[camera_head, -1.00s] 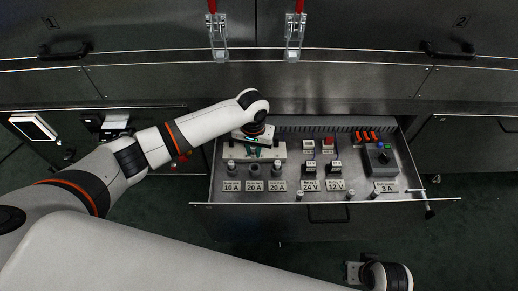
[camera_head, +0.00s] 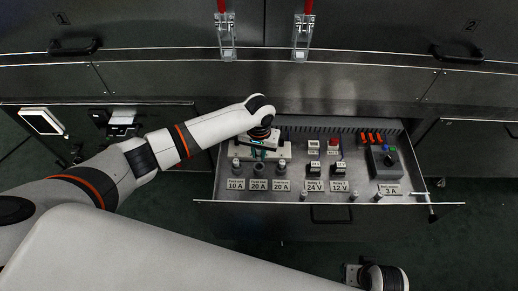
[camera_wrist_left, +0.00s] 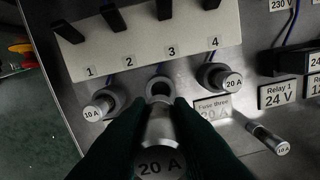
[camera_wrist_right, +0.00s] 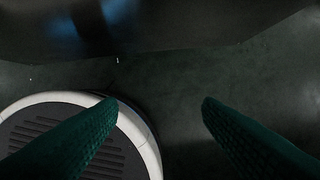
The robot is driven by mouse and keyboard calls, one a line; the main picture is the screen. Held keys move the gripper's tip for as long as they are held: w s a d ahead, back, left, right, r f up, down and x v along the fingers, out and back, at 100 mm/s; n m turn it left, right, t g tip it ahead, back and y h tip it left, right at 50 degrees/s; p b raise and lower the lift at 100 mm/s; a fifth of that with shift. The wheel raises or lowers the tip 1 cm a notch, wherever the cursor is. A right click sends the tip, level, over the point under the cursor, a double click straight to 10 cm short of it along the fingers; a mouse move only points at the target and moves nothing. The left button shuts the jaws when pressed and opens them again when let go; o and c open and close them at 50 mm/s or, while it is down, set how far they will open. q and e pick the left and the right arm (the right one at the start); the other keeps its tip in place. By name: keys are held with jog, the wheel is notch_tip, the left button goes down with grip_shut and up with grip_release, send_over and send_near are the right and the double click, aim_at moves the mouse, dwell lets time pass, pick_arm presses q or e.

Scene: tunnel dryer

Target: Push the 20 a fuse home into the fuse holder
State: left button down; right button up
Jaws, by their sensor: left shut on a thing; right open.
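My left gripper (camera_wrist_left: 160,135) is shut on a dark-ended 20 A fuse (camera_wrist_left: 160,165), whose label faces the left wrist camera. The fuse's far end points at the middle fuse holder (camera_wrist_left: 160,88), a round open-mouthed socket. The tip is at or just short of the mouth; I cannot tell if it has entered. In the head view my left gripper (camera_head: 259,153) is over the drawer's left part, largely hiding the fuse. My right gripper (camera_wrist_right: 160,120) is open and empty above the floor, away from the drawer.
The left holder carries a 10 A fuse (camera_wrist_left: 93,113), the right one a 20 A fuse (camera_wrist_left: 233,80). A loose 10 A fuse (camera_wrist_left: 270,140) lies nearby. A pale block with numbered black levers (camera_wrist_left: 150,42) stands behind the holders. Relays (camera_head: 312,169) and a grey box (camera_head: 384,160) lie right in the drawer.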

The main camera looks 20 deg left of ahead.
aim_at(259, 159)
pick_arm(q)
notch_tip(259, 159, down, 2)
jog(key=shift+f+b, duration=0.25)
jog(key=shift+b, duration=0.2)
jog(key=shift+f+b, duration=0.3)
jog(key=shift+f, duration=0.45)
pick_arm(e)
notch_tip(259, 159, up, 6)
jog(key=shift+s, duration=0.2)
jog(key=shift+d+r, duration=0.1)
jog(key=shift+r, duration=0.05)
pick_arm(q)
jog(key=shift+p, duration=0.45)
pick_arm(e)
jog(key=shift+s+x, duration=0.1)
jog(key=shift+x, duration=0.85)
jog(key=shift+s+x, duration=0.15)
jog(key=shift+x, duration=0.75)
